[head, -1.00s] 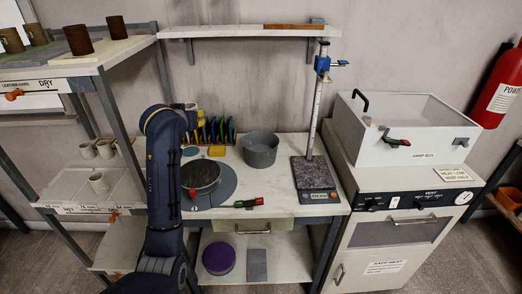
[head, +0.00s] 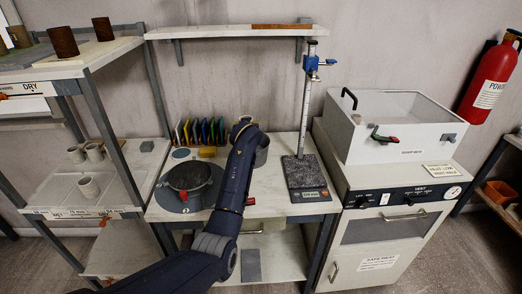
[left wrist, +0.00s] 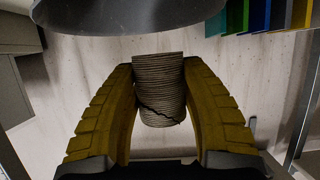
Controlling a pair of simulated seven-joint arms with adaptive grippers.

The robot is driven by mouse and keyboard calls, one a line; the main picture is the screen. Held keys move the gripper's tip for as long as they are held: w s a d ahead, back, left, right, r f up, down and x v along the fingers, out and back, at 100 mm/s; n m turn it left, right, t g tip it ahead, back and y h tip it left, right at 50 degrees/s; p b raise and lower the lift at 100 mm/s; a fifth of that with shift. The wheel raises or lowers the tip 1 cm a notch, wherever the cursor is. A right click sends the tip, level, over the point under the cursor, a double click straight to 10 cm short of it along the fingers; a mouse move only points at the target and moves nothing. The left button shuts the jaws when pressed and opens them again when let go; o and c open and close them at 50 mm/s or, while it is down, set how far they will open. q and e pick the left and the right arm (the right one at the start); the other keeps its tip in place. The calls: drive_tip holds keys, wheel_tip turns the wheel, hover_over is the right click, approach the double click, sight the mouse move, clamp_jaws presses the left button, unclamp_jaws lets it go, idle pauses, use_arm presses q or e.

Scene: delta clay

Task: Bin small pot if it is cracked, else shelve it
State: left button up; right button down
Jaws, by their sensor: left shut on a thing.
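A small beige ribbed pot (left wrist: 160,90) is held between the two yellow fingers of my left gripper (left wrist: 160,105) in the left wrist view. A dark jagged crack line runs across the pot's wall near its lower end in that view. In the head view my left arm reaches up over the worktable, and its gripper and the held pot are hidden behind it. A grey tub (head: 263,155) stands at the back of the worktable, mostly hidden by my arm. Small pale pots (head: 93,152) stand on the left rack's middle shelf (head: 120,190). My right gripper is not in view.
A white box (head: 400,130) tops the oven at right. The upper wall shelf (head: 220,31) is mostly bare.

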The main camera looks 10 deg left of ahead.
use_arm(q)
drive_tip(key=shift+w+f, duration=0.1)
drive_tip(key=shift+f, duration=2.55)
drive_tip(key=o, duration=1.3)
drive_tip(key=shift+v, duration=6)
